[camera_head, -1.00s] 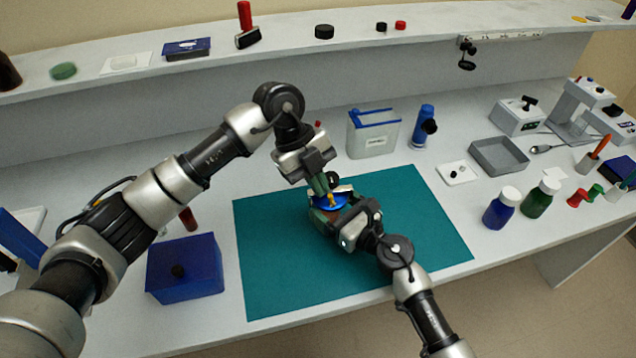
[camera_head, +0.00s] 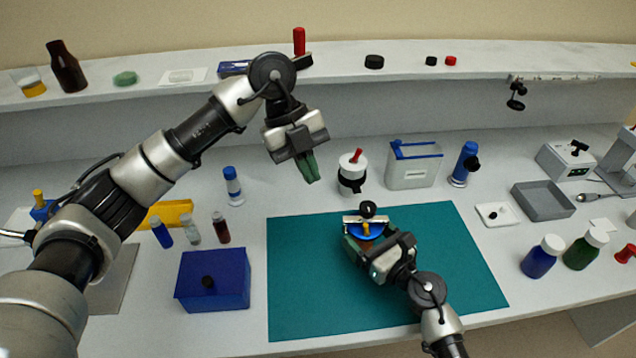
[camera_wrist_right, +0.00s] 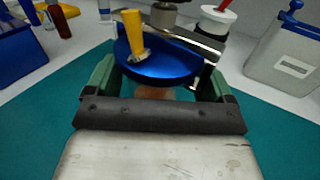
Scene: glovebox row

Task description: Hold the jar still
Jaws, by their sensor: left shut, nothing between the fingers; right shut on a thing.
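The jar, with a blue lid (camera_head: 372,236) and a yellow knob, stands over the teal mat (camera_head: 300,300). It also shows in the right wrist view as a blue disc (camera_wrist_right: 165,70), with a little brownish body beneath. My right gripper (camera_head: 366,242) is shut on the jar, its green fingers on both sides. Its grip is partly hidden in the head view. A metal bar with a dark round knob (camera_head: 368,210) lies just behind the lid. My left gripper (camera_head: 312,180) is shut and empty, raised up and left of the jar, apart from it.
A blue box (camera_head: 212,285) stands left of the mat, with several small vials behind it. A white pot with a black band (camera_head: 352,178) and a white container (camera_head: 413,170) stand behind the mat. Blue and green bottles (camera_head: 540,257) stand to the right. The mat's left part is clear.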

